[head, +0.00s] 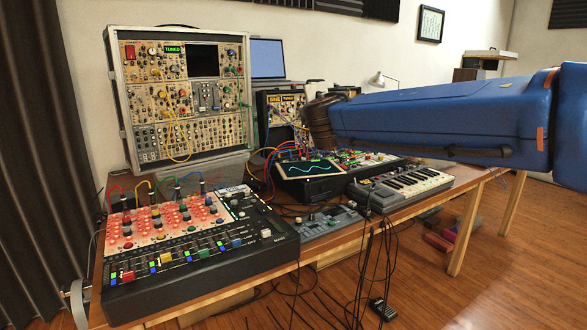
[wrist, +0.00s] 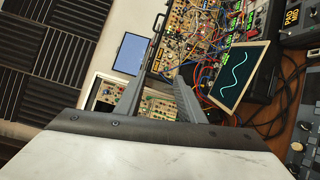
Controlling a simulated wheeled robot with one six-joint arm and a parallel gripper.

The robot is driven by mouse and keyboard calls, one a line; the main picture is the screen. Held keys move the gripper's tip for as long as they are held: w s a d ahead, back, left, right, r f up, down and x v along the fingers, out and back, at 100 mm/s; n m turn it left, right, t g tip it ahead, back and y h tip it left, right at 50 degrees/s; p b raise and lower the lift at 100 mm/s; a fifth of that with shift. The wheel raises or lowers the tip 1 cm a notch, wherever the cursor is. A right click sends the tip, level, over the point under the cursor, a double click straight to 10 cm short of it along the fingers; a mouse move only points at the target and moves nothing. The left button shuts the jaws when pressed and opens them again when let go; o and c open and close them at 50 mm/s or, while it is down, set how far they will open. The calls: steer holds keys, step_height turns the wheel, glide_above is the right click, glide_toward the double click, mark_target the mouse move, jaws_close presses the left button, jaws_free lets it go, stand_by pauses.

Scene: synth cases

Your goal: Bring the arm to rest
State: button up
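My arm, in a blue cover, reaches in from the right in the head view and ends in a dark ribbed part above the table. My gripper's fingers cannot be made out there. In the wrist view my gripper (wrist: 162,78) shows two grey fingers set apart, with a synth panel visible in the gap behind them and nothing held. The view is tilted, with the synth rack (wrist: 188,38) and a lit screen with a wave trace (wrist: 243,77) beyond the fingers.
The wooden table (head: 400,213) carries a tall modular rack (head: 180,95), a mixer with coloured faders (head: 185,240), a small keyboard (head: 405,186) and a wave-display unit (head: 311,170). Patch cables loop around them. A laptop (head: 267,58) stands behind. Open floor (head: 510,270) lies at the right.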

steer(key=s+d+f+m+g+h, duration=0.35)
steer(key=s+d+f+m, duration=0.45)
steer(key=d, duration=0.5)
steer(key=s+d+f+m+g+h, duration=0.3)
steer(key=s+d+f+m+g, duration=0.15)
steer(key=s+d+f, duration=0.6)
steer(key=s+f+m+g+y, duration=0.2)
steer(key=s+f+m, duration=0.2)
steer(key=s+f, duration=0.5)
steer(key=s+f+m+g+y, duration=0.3)
steer(key=s+f, duration=0.6)
steer(key=s, duration=0.5)
steer(key=shift+s+d+m, duration=0.25)
steer(key=shift+m, duration=0.6)
